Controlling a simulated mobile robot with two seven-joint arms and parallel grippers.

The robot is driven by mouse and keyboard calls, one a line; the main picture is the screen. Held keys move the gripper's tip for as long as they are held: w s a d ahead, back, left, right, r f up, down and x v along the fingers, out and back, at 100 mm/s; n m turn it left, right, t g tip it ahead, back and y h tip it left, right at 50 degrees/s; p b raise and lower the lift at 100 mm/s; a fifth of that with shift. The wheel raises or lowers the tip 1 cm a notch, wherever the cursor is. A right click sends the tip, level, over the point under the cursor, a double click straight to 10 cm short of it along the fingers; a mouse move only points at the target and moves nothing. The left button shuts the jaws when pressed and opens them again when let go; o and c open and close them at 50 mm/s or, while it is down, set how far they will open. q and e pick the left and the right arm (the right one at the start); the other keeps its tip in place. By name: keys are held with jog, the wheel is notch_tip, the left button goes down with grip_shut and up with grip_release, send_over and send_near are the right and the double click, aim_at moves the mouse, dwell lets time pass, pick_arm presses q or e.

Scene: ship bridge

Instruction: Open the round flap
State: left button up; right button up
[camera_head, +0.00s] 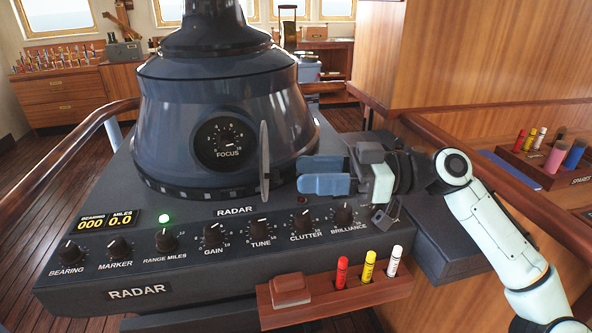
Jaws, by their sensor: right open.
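The round flap (265,162) is a thin grey disc seen nearly edge-on, standing out from the dark cone-shaped radar housing (170,100). The round recess with the focus knob (225,144) shows uncovered to its left. My right gripper (311,176) has blue fingers pointing left towards the flap. It is open, a short way right of the flap, and a gap shows between them. Nothing is seen between its fingers. My left gripper is out of view.
Below is the radar panel with a row of knobs (213,234) and a lit green lamp (165,219). A wooden holder (272,317) with red, yellow and white markers is at its front. Wooden rails (55,175) run alongside. A spares tray (532,172) is at right.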

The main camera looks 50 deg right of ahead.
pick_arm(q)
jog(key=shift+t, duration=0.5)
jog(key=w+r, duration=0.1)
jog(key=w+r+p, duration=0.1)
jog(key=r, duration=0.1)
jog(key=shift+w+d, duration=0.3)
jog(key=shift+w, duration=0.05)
pick_arm(e)
jog(key=v, duration=0.9)
jog(key=shift+s+d, duration=0.2)
jog(key=shift+s, duration=0.15)
grip_shut()
